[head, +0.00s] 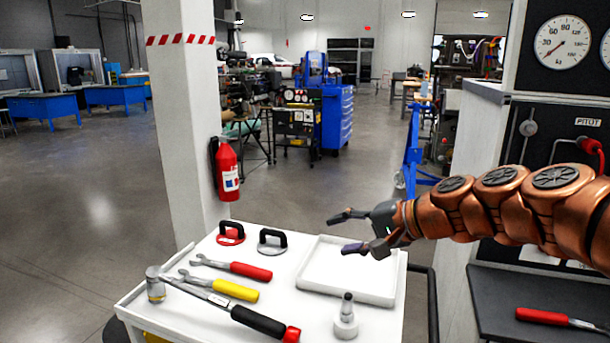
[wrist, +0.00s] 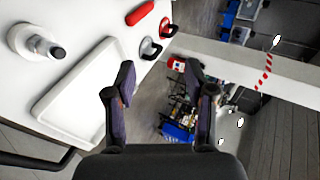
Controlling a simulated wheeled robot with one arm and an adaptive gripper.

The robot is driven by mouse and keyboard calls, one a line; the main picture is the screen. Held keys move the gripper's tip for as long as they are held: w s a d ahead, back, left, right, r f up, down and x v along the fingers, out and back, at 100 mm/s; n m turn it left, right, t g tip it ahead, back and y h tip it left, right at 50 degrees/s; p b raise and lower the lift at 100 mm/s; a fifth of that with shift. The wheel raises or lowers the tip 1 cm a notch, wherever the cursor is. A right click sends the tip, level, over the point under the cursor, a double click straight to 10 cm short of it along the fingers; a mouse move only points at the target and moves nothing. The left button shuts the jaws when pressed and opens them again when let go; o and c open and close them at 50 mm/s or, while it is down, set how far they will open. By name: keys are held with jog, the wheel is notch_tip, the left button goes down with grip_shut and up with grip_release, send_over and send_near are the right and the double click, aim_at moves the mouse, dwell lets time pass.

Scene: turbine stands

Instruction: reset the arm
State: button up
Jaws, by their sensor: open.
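My copper-coloured arm (head: 500,210) reaches in from the right in the head view. My gripper (head: 348,232) is open and empty, held above the back right of the white cart top, over the white tray (head: 345,290). In the wrist view its two dark fingers (wrist: 160,85) stand apart with nothing between them. The tray (wrist: 75,90) looks empty in both views.
The cart (head: 215,330) carries a red-handled wrench (head: 240,268), a yellow-handled wrench (head: 225,287), a torque wrench (head: 235,312), two suction lifters (head: 231,233) and a metal fitting (head: 346,320). A pillar (head: 185,110) with a fire extinguisher (head: 227,170) stands behind. A gauge panel (head: 560,90) rises at right.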

jog(key=s+d+f+n+g+h+p, duration=0.1)
jog(key=s+f+n+g+h+p, duration=0.25)
jog(key=s, duration=0.75)
jog(key=s+d+f+n+g+h+p, duration=0.1)
jog(key=s+f+n+g+h+p, duration=0.2)
jog(key=s, duration=0.9)
jog(key=s+d+g+h+p, duration=0.2)
jog(key=s+d+p, duration=0.3)
jog(key=s+d, duration=0.3)
jog(key=s+h, duration=0.1)
jog(key=s, duration=0.2)
jog(key=shift+d+h, duration=0.25)
jog(key=shift+h, duration=0.1)
jog(key=shift+f, duration=0.15)
jog(key=shift+c, duration=1.2)
jog(key=shift+d+m, duration=0.15)
jog(key=shift+m, duration=0.1)
